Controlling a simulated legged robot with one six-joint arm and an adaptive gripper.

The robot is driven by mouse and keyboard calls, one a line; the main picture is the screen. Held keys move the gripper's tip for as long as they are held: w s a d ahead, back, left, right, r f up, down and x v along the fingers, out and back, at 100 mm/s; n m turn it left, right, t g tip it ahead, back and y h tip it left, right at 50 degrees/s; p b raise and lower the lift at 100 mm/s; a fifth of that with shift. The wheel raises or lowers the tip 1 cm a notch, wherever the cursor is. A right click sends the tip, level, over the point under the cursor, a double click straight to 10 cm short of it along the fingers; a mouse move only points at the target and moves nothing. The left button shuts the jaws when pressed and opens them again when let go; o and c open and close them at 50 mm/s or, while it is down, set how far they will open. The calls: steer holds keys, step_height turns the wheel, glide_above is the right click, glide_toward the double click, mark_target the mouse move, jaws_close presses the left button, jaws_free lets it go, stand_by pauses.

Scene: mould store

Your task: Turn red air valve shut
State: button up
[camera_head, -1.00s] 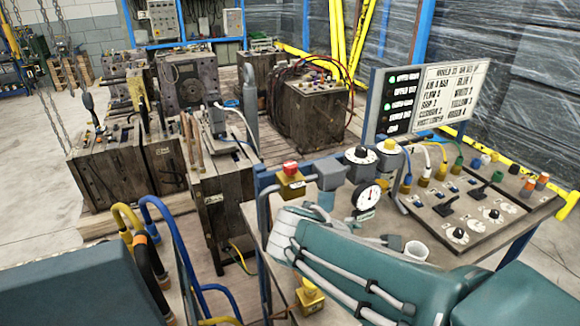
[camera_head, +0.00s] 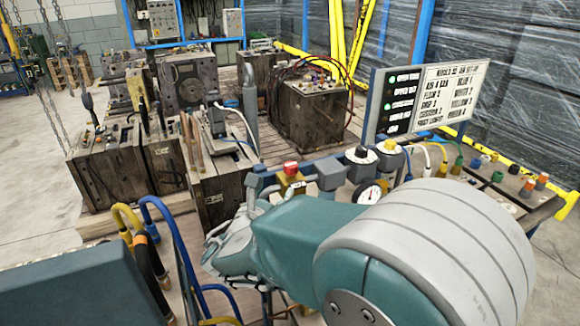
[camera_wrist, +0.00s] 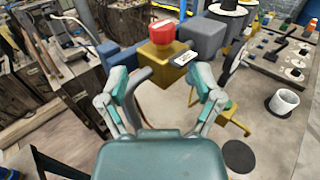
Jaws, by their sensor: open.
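The red air valve knob (camera_head: 290,168) sits on top of a brass-coloured valve block (camera_head: 292,186) at the left end of the bench's pipe row. In the wrist view the red knob (camera_wrist: 163,32) and its block (camera_wrist: 160,62) stand upright just beyond my fingertips, near the centre. My gripper (camera_wrist: 163,85) is open and empty, its two fingers spread left and right of the block and apart from the knob. In the head view my arm covers much of the bench, and my gripper (camera_head: 222,252) shows at the bench's left end, its fingertips hard to make out.
Grey pipe fittings (camera_head: 331,174), a pressure gauge (camera_head: 369,196) and black and yellow knobs stand right of the valve. A white cup (camera_wrist: 283,102) stands on the bench. A sign board (camera_head: 428,100) rises behind. Blue and yellow hoses (camera_head: 160,215) hang at left.

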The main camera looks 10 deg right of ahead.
mark_target(288, 170)
steer(key=x, duration=1)
steer(key=shift+d, duration=0.1)
jaws_close()
